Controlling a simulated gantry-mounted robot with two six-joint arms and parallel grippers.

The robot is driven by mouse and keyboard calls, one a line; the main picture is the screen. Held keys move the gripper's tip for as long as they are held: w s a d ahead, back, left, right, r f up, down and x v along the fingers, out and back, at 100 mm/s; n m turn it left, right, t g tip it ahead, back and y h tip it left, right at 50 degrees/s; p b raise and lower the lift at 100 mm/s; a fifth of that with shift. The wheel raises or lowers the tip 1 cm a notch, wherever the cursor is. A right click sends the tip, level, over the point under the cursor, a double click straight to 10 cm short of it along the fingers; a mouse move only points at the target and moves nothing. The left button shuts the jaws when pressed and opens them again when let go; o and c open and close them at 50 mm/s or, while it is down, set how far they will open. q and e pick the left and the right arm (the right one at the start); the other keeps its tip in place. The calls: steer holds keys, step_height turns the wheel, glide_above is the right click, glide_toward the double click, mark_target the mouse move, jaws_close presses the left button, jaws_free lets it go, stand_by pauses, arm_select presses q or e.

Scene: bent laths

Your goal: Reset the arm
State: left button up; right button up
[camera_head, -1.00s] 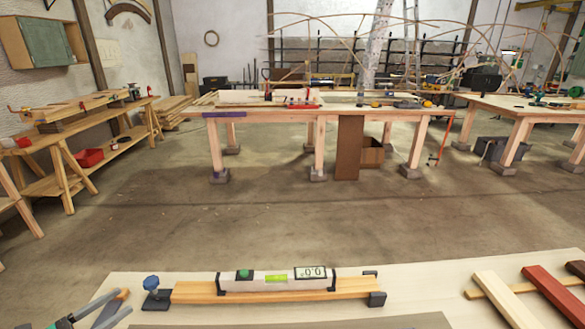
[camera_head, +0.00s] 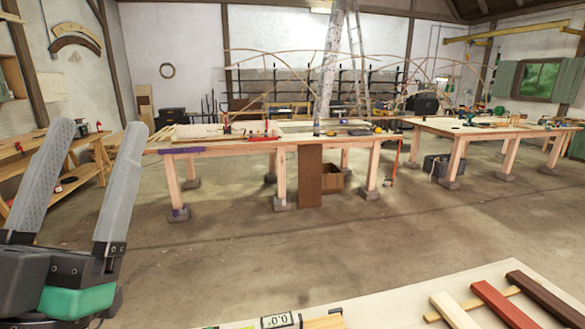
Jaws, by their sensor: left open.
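My left gripper (camera_head: 88,180) stands large at the left of the head view. Its two grey fingers point up and are spread apart, with nothing between them. It is raised in front of the left side bench, well above the near table (camera_head: 400,300). My right gripper is out of view. On the near table, at the bottom edge of the picture, part of a level with a 0.0 display (camera_head: 277,321) shows beside the end of a light wooden lath (camera_head: 325,322). The rest of both is cut off.
Pale, red (camera_head: 500,304) and dark brown (camera_head: 543,298) strips lie across a thin lath at the near table's right. A long workbench (camera_head: 290,141) with tools stands across the room. Open concrete floor (camera_head: 270,240) lies between.

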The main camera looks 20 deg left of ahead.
arm_select(q)
steer(key=s+d+m+h, duration=0.1)
steer(key=s+d+h, duration=0.1)
steer(key=d+h, duration=0.45)
step_height(320, 180, up, 38)
steer(key=p, duration=3.8)
steer(key=shift+w+a+r, duration=0.2)
steer(key=shift+w, duration=0.25)
steer(key=shift+f, duration=0.1)
